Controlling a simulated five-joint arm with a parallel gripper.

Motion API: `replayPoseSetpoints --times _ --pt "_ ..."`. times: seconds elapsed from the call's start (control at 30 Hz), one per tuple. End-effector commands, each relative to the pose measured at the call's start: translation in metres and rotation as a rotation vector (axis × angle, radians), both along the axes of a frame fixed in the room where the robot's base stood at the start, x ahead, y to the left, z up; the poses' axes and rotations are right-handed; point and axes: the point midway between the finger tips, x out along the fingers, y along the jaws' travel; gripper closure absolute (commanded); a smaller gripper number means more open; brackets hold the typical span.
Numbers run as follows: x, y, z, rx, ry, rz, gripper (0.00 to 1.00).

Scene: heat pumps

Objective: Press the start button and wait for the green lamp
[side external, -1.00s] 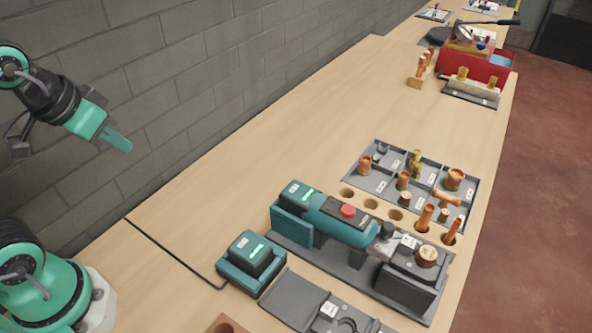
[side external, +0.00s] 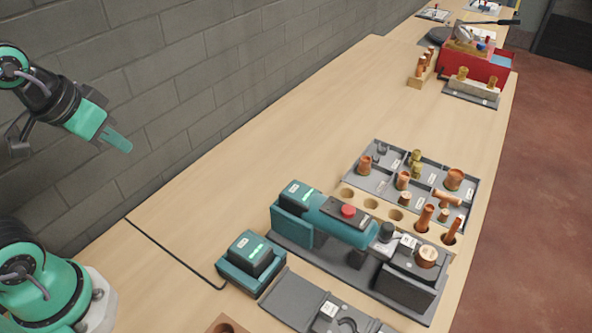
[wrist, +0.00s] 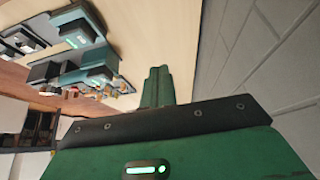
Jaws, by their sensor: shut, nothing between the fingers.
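A teal and black press tool (side external: 335,221) lies on a dark stand on the bench in the side view. A round red button (side external: 348,210) stands up on its top. A small green light (side external: 308,195) glows on the block at its left end. A charger-like teal block (side external: 251,262) in front of it also shows a lit green strip (side external: 257,250). My gripper (side external: 128,147) is shut and empty, raised in front of the wall at the left, well away from the button. Its fingers also show in the wrist view (wrist: 158,84); the button cannot be made out there.
A grey compartment tray (side external: 352,174) with copper and brass fittings lies behind the tool, beside a wooden strip (side external: 378,207) with holes. A red box (side external: 490,68) stands at the far end. A dark cable (side external: 175,253) crosses the near bench. The bench's middle is clear.

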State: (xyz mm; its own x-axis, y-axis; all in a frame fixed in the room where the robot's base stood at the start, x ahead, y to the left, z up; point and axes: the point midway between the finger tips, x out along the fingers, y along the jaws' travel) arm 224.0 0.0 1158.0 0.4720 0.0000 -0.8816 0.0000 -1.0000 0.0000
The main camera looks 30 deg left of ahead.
Motion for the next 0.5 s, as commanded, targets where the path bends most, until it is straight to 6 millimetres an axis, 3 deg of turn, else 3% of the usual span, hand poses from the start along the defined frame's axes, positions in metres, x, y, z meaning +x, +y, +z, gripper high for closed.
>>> replayPoseSetpoints --times 0.27,0.5 --pt "0.005 -0.003 0.005 -0.006 0.009 -0.002 1.00" --pt "0.024 -0.015 0.022 -0.024 0.044 -0.010 1.00"
